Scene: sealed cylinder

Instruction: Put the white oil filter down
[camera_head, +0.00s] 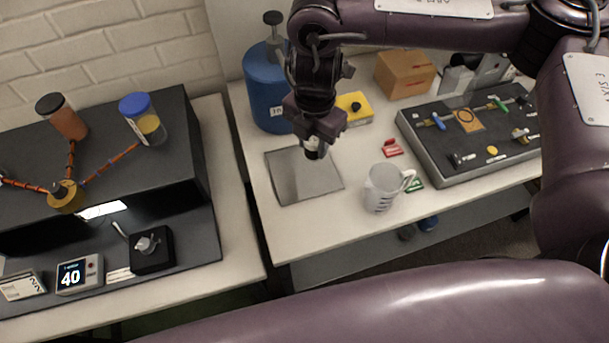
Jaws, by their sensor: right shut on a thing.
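My right gripper (314,133) points down and is shut on the white oil filter (313,144). Only a small pale part and a dark lower end of the filter show below the jaws; the rest is hidden by the gripper. The filter is over the back right part of a flat grey square plate (290,185) on the white table. I cannot tell whether it touches the plate. My left gripper is out of view.
A blue tank (266,90) stands behind the plate, with a yellow box (354,108) behind right. A white mug (382,188) stands right of the plate, near a red clip (392,148). A dark tool board (470,135) fills the right. The plate's front is bare.

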